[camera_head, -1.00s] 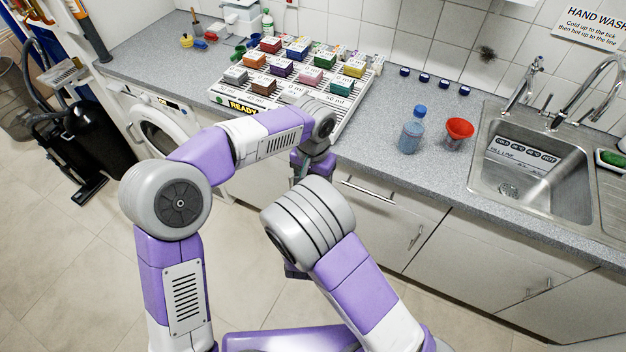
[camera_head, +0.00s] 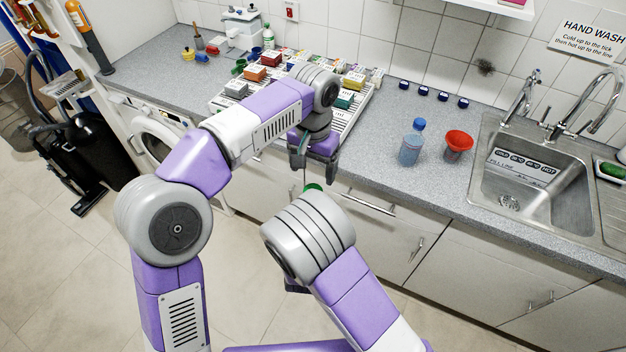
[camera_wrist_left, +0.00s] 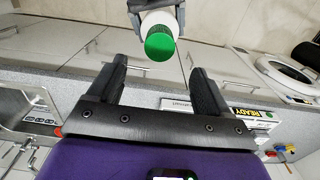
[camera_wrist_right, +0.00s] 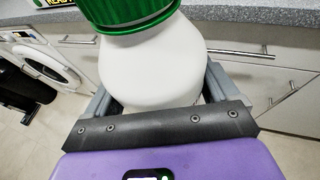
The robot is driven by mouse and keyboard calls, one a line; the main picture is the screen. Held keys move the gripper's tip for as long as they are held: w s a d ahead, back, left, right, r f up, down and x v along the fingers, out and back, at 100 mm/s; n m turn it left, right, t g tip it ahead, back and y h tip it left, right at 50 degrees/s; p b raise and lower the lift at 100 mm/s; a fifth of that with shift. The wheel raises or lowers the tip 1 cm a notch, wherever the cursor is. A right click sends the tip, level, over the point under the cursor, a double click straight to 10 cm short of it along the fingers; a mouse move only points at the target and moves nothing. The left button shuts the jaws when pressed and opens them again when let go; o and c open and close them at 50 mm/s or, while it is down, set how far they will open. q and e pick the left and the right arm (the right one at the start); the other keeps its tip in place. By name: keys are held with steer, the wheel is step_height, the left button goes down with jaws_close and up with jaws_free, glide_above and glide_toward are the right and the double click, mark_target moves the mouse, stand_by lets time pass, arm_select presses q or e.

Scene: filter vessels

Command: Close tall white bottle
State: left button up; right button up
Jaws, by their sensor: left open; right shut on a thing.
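The tall white bottle (camera_wrist_right: 148,65) stands in my right gripper (camera_wrist_right: 157,85), whose jaws are shut around its body. A ribbed green cap (camera_wrist_right: 125,12) sits on its top; I cannot tell how tightly. In the head view only the green cap (camera_head: 314,187) shows, behind my right forearm, which hides my right gripper and most of the bottle. My left gripper (camera_head: 312,165) is open and empty above the cap, pointing down. In the left wrist view the cap (camera_wrist_left: 159,45) is beyond my fingertips and apart from them, with the white bottle side (camera_wrist_left: 160,18) behind it.
The worktop (camera_head: 370,160) behind holds a rack (camera_head: 345,125) of coloured boxes, a blue bottle (camera_head: 411,147), a red funnel (camera_head: 459,141) and several small blue caps along the wall. A sink (camera_head: 530,170) is at the right. Drawers (camera_head: 365,195) stand just behind my grippers.

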arm_select(q)
steer(key=shift+r, duration=0.9)
steer(key=shift+a, duration=0.1)
steer(key=w+a+f+t+h, duration=0.2)
steer(key=w+a+f+h, duration=0.35)
steer(key=a, duration=0.35)
step_height(320, 180, down, 14)
steer(key=s+a+n, duration=0.2)
steer(key=n, duration=0.1)
steer(key=s+a+f+n+g+y, duration=0.1)
steer(key=s+f+n, duration=0.5)
steer(key=s+f, duration=1.6)
steer(key=shift+s+a, duration=0.6)
steer(key=shift+a, duration=0.1)
